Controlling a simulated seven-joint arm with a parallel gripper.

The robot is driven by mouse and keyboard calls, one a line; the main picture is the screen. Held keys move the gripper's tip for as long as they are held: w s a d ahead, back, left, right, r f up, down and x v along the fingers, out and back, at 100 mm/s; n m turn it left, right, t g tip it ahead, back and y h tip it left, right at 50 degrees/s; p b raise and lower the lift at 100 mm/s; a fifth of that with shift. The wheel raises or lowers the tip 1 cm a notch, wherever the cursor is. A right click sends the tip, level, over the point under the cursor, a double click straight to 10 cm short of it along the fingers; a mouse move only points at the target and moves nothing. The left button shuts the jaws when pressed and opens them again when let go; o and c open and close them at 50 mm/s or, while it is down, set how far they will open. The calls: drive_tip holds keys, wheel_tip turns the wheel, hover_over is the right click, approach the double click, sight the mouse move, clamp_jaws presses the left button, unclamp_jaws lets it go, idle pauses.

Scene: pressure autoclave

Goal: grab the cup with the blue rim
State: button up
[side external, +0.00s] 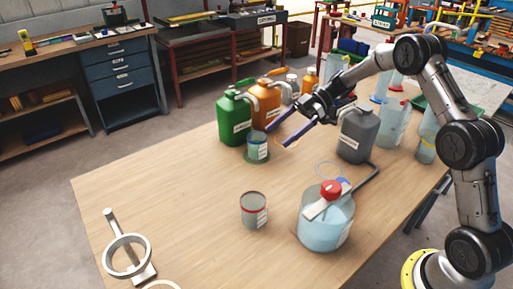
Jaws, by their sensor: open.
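The cup with the blue rim (257,147) stands upright on a green round base or saucer (257,158) near the middle of the table, close to the green jug. It is a grey, see-through cup with a white label. My gripper (278,136) is open, with its two long blue-purple fingers reaching left and down. The fingertips are just right of the cup; whether one touches it I cannot tell. A similar cup with a red rim (254,210) stands apart, nearer the front of the table.
A green jug (234,118) and an orange jug (265,102) stand behind the cup. A grey jug (357,135) is to the right. A clear vessel with a red knob (326,222) and a ring stand (126,256) are at the front. The table's left side (160,180) is clear.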

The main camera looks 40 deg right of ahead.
sight(264, 137)
drive_tip(key=w+d+f+t, duration=0.1)
drive_tip(key=d, duration=0.1)
drive_tip(key=w+d+f+m, duration=0.1)
drive_tip(key=w+d, duration=0.1)
drive_tip(key=w+d+f+t+h, duration=0.1)
drive_tip(key=w+d, duration=0.1)
drive_tip(key=shift+w+d+m+t, duration=0.1)
drive_tip(key=shift+w+m+t, duration=0.15)
drive_tip(key=shift+m+t, duration=0.05)
drive_tip(key=x, duration=0.8)
drive_tip(key=shift+f, duration=0.15)
drive_tip(key=shift+s+x, duration=0.15)
drive_tip(key=shift+x, duration=1.25)
drive_tip(key=shift+s+x, duration=0.1)
drive_tip(key=shift+x, duration=1.25)
clamp_jaws()
